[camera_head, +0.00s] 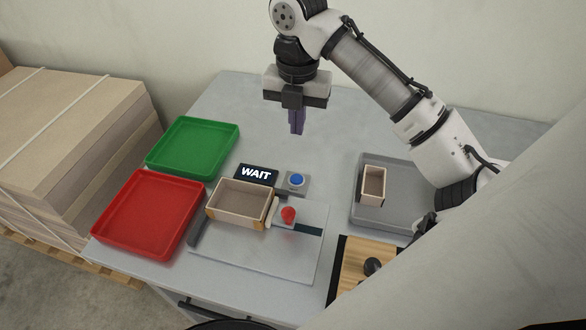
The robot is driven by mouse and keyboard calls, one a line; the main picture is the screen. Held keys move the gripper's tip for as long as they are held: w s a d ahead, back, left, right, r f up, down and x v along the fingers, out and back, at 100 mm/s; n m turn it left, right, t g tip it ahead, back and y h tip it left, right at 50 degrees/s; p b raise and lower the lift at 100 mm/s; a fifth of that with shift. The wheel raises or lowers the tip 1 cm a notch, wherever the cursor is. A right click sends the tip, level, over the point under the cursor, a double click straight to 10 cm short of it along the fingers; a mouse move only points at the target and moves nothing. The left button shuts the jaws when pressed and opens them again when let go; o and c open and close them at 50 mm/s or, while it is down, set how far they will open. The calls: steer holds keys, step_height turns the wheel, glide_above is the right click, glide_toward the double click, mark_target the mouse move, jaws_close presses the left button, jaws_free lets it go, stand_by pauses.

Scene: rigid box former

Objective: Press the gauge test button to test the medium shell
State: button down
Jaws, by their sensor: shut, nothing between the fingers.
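The blue button (297,180) sits on a small grey box on the table, just right of a black display (256,174) that reads WAIT. A medium-sized open wooden shell (239,203) rests at the left of the grey gauge plate (255,261). A red knob or button (288,215) is at the shell's right side on the same plate. My gripper (297,128) points down, shut and empty, above the table and behind the blue button, apart from it.
A green tray (194,148) and a red tray (150,214) lie empty at the left. A grey tray (401,221) at the right holds a smaller wooden shell (373,185). A wooden board with a black knob (372,266) is at the front right. Stacked boards (70,130) stand beyond the left edge.

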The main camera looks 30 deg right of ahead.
mark_target(296, 178)
step_height(296, 178, down, 14)
steer(key=shift+r+p, duration=0.1)
steer(key=shift+p, duration=0.8)
